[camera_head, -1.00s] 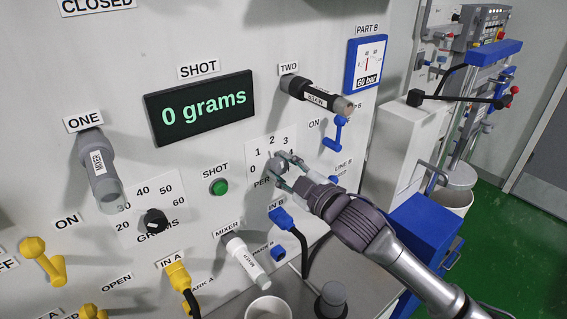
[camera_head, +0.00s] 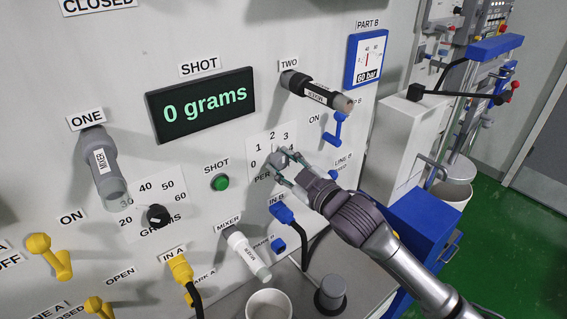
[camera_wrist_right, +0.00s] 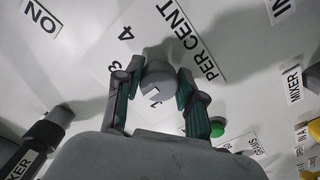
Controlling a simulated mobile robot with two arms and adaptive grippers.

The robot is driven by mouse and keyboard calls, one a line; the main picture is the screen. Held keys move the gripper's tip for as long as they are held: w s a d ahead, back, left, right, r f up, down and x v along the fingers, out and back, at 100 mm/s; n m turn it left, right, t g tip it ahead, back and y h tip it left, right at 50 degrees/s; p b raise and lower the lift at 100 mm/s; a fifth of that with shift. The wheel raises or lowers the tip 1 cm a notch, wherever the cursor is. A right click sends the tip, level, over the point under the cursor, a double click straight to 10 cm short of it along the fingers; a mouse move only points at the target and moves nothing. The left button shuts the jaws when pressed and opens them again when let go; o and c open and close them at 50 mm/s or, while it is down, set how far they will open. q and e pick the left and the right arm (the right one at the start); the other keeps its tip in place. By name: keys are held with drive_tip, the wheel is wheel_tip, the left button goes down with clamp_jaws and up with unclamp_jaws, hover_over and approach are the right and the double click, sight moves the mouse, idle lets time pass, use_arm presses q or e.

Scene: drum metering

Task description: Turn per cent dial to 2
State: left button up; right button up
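The per cent dial (camera_head: 279,158) is a small grey knob on the white panel, below an arc of numbers. My right gripper (camera_head: 284,167) is at the dial, its fingers spread on either side of it. In the right wrist view the dial (camera_wrist_right: 158,84) has a pale mark on its face and sits between the two green-padded fingertips (camera_wrist_right: 160,78). The gaps beside it look narrow; I cannot tell whether a pad touches it. The left finger and gripper body hide some numbers, so the setting cannot be read. My left gripper is not in view.
The display (camera_head: 201,105) reads 0 grams. Nearby are the green shot button (camera_head: 220,182), the black grams dial (camera_head: 157,215), the mixer handle (camera_head: 247,255), a blue lever (camera_head: 336,130) and a blue connector with a black cable (camera_head: 283,212). A white cup (camera_head: 269,304) stands below.

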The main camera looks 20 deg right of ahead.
drive_tip(key=o, duration=0.4)
drive_tip(key=shift+w, duration=0.1)
drive_tip(key=v, duration=1.2)
